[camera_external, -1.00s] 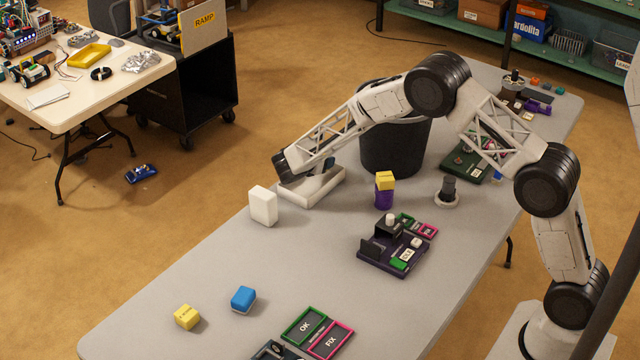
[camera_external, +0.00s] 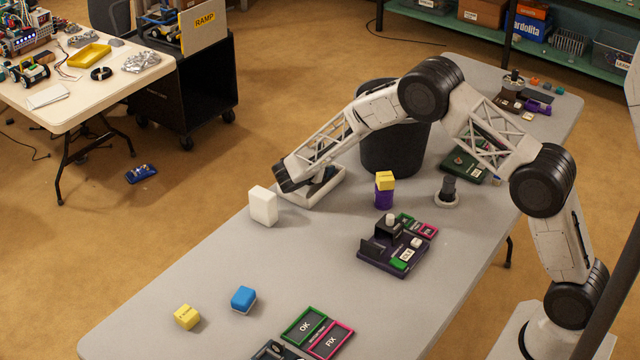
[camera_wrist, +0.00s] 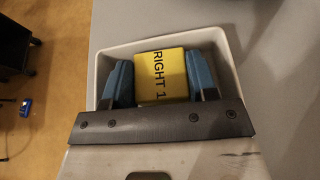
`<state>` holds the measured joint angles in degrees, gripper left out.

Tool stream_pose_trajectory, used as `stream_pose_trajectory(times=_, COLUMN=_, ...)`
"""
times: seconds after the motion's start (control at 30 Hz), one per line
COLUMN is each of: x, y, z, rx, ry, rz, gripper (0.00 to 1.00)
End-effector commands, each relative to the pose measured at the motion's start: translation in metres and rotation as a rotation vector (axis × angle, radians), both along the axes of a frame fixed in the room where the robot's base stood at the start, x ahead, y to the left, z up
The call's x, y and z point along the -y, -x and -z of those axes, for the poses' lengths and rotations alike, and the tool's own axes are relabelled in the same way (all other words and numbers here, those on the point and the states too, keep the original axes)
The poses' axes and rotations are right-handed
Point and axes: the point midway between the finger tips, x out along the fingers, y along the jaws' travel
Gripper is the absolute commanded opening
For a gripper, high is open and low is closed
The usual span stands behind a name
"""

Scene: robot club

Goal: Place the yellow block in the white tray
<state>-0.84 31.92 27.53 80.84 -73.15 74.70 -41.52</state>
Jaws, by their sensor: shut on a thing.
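A yellow block (camera_wrist: 161,76) marked "RIGHT 1" sits between the two blue fingers of my gripper (camera_wrist: 161,82) in the wrist view. My gripper is shut on it. The white tray (camera_wrist: 97,63) surrounds the block and fingers in that view; whether the block touches the tray floor cannot be told. In the external view the tray (camera_external: 334,190) stands near the table's far left edge, with my gripper (camera_external: 324,178) down over it and the held block hidden. Another yellow block (camera_external: 187,317) lies at the front left. A further yellow block (camera_external: 385,180) rests on a purple one (camera_external: 384,199).
A white upright block (camera_external: 263,206) stands left of the tray and a black bin (camera_external: 395,150) right behind it. A blue block (camera_external: 243,298), a dark parts fixture (camera_external: 385,255) and OK/FIX panels (camera_external: 317,333) lie nearer. The middle left of the table is clear.

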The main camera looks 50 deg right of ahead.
Motion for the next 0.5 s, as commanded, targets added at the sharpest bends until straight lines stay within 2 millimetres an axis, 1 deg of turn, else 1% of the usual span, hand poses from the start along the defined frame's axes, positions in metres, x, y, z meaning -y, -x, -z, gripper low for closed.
stream_pose_trajectory(times=0.13, x=0.0000, y=0.0000, z=0.0015, rx=0.000, ry=0.000, rz=0.000, gripper=0.20)
stream_pose_trajectory(times=0.17, x=0.0000, y=0.0001, z=0.0016, rx=0.000, ry=0.000, rz=0.000, gripper=0.56)
stream_pose_trajectory(times=0.4, x=0.0000, y=0.0000, z=0.0013, rx=0.000, ry=0.000, rz=0.000, gripper=0.93)
stream_pose_trajectory(times=0.5, x=0.0000, y=0.0001, z=0.0014, rx=0.000, ry=0.000, rz=0.000, gripper=0.93)
